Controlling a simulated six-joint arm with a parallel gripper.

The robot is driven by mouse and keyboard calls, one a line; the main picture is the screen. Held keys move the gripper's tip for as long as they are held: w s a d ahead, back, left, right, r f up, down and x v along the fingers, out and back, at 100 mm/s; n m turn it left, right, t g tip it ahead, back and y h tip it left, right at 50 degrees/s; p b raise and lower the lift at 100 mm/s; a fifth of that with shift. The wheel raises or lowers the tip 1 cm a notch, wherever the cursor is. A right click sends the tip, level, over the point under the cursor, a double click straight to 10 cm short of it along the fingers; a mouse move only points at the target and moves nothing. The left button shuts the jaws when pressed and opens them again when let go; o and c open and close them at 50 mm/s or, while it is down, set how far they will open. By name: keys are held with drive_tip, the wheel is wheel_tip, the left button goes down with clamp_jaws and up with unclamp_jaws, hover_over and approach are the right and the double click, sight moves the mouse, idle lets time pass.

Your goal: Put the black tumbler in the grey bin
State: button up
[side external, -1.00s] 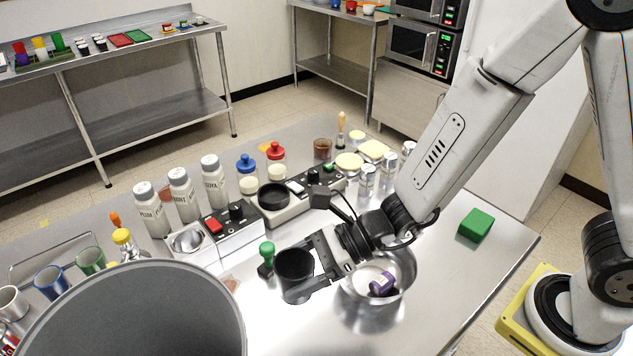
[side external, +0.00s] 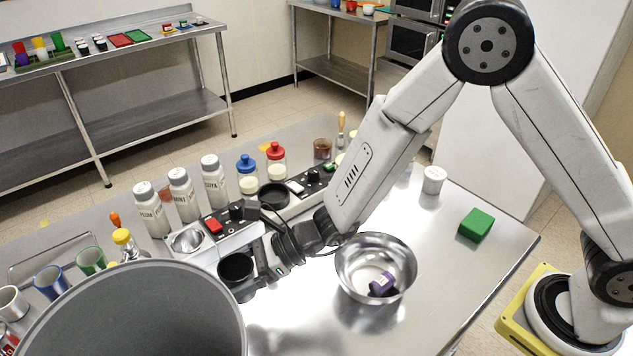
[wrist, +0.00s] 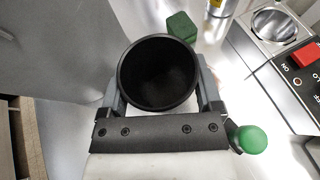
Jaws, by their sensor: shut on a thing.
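The black tumbler (side external: 236,268) is held upright in my gripper (side external: 250,262), open end up. In the wrist view the tumbler (wrist: 158,72) sits between the two fingers of my gripper (wrist: 163,100), which are shut on its sides. The large grey bin (side external: 135,310) stands at the front left in the side view, its wide mouth facing up. The tumbler is just right of the bin's rim and outside it. The bin's grey side (wrist: 50,50) fills the left of the wrist view. The bin's floor is hidden.
A steel bowl (side external: 345,268) with a purple item (side external: 382,284) stands right of my gripper. A green block (side external: 476,224) lies farther right. White shakers (side external: 181,195) and a red-button unit (side external: 214,226) stand behind. A green-knobbed item (wrist: 250,139) is close beside my gripper.

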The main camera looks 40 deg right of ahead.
sight(233, 279)
drive_tip(key=shift+w+a+f, duration=0.3)
drive_tip(key=shift+w+f, duration=0.15)
drive_tip(key=shift+f, duration=0.2)
drive_tip(key=shift+w+a+f, duration=0.25)
drive_tip(key=shift+w+f, duration=0.15)
drive_tip(key=shift+f, duration=0.2)
drive_tip(key=shift+w+a+f, duration=0.3)
drive_tip(key=shift+w+f, duration=0.15)
drive_tip(key=shift+f, duration=0.2)
drive_tip(key=shift+w+a+f, duration=0.15)
drive_tip(key=shift+w+f, duration=0.05)
drive_tip(key=shift+f, duration=1.6)
drive_tip(key=shift+f, duration=0.2)
drive_tip(key=o, duration=1)
drive_tip(key=shift+r, duration=0.15)
